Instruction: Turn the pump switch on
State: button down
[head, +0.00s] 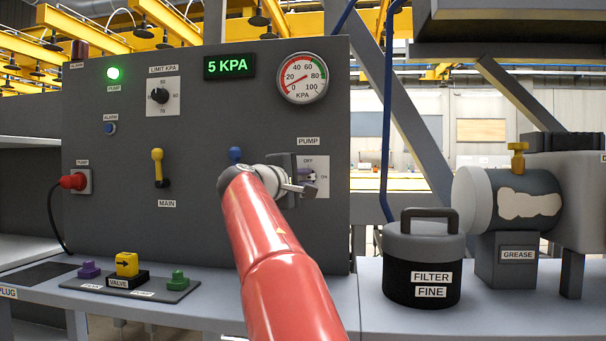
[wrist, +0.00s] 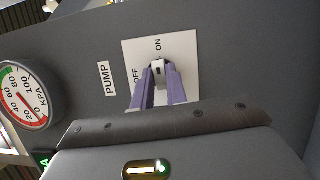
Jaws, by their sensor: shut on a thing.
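The pump switch (wrist: 158,70) is a small knob on a white plate (wrist: 187,52) marked ON and OFF. The plate also shows in the head view (head: 322,164), under the PUMP label. My gripper (wrist: 160,84) is shut on the knob, with one purple finger on each side of it. In the wrist view the gripped knob lies just below the ON mark and beside OFF. In the head view my gripper (head: 309,187) reaches the plate from the left, and its fingers mostly hide the knob. The green PUMP lamp (head: 114,74) is lit.
The display (head: 229,65) reads 5 KPA, and a round gauge (head: 302,77) sits above the switch. A yellow MAIN lever (head: 158,168) and a red plug (head: 74,181) are on the panel. A filter canister (head: 422,262) stands on the bench to the right.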

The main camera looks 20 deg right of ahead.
jog(key=shift+m, duration=0.6)
jog(key=c, duration=1.4)
grip_release()
jog(key=shift+s, duration=0.1)
jog(key=b+v, duration=0.1)
jog(key=v, duration=0.6)
jog(key=shift+s+a, duration=0.2)
jog(key=shift+a, duration=0.1)
